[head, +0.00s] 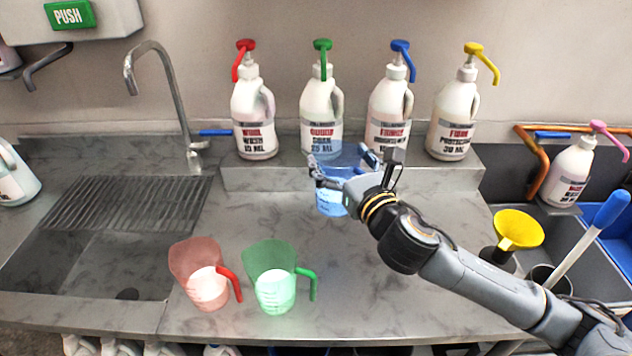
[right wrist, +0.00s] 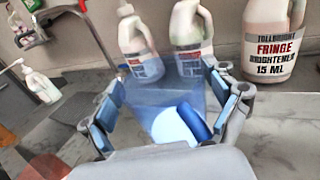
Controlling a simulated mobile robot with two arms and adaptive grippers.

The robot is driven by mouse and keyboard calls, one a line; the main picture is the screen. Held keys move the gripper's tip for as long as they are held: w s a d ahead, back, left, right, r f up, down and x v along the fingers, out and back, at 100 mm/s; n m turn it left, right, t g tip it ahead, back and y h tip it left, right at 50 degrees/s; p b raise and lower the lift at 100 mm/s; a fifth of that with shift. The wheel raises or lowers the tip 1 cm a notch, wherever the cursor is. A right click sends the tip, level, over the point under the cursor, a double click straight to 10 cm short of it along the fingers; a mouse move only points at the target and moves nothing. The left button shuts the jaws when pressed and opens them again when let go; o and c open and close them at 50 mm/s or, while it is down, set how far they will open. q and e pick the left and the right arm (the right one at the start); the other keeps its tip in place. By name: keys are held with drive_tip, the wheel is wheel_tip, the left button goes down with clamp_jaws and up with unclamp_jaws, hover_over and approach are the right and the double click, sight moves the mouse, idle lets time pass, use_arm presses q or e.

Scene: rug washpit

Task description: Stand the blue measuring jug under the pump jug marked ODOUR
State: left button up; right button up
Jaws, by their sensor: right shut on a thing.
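My right gripper (head: 328,176) is shut on the blue measuring jug (head: 332,201), a see-through blue cup with pale liquid-like fill low in it. The jug also shows between the fingers in the right wrist view (right wrist: 178,98). It is in front of the ledge, below the green-pump and blue-pump jugs; I cannot tell whether its base touches the counter. I cannot read ODOUR on any pump jug. The pink-pump jug (head: 568,176) at the right and the jug (head: 14,178) at the left edge have labels too small to read. My left gripper is not in view.
Red-pump (head: 254,120), green-pump (head: 321,118), blue-pump (head: 389,112) and yellow-pump (head: 452,122) jugs stand on the ledge. A red measuring jug (head: 193,262) and a green one (head: 268,260) stand at the front. A yellow funnel (head: 518,229) is at the right.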

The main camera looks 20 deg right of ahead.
sight(334, 154)
drive_tip(key=w+f, duration=0.1)
drive_tip(key=w, duration=0.3)
drive_tip(key=w+f, duration=0.1)
drive_tip(key=w, duration=0.1)
drive_tip(key=shift+w+d+f+p, duration=0.15)
drive_tip(key=shift+d+f+p, duration=0.15)
drive_tip(key=shift+p, duration=0.05)
use_arm(q)
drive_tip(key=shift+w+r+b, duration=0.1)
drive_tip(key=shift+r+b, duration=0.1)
drive_tip(key=shift+b, duration=0.1)
use_arm(e)
drive_tip(key=w+f, duration=0.5)
drive_tip(key=f, duration=0.4)
drive_tip(key=shift+f, duration=0.2)
drive_tip(key=o, duration=1.6)
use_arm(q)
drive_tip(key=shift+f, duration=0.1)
use_arm(e)
drive_tip(key=shift+s, duration=0.1)
drive_tip(key=shift+s+r, duration=0.1)
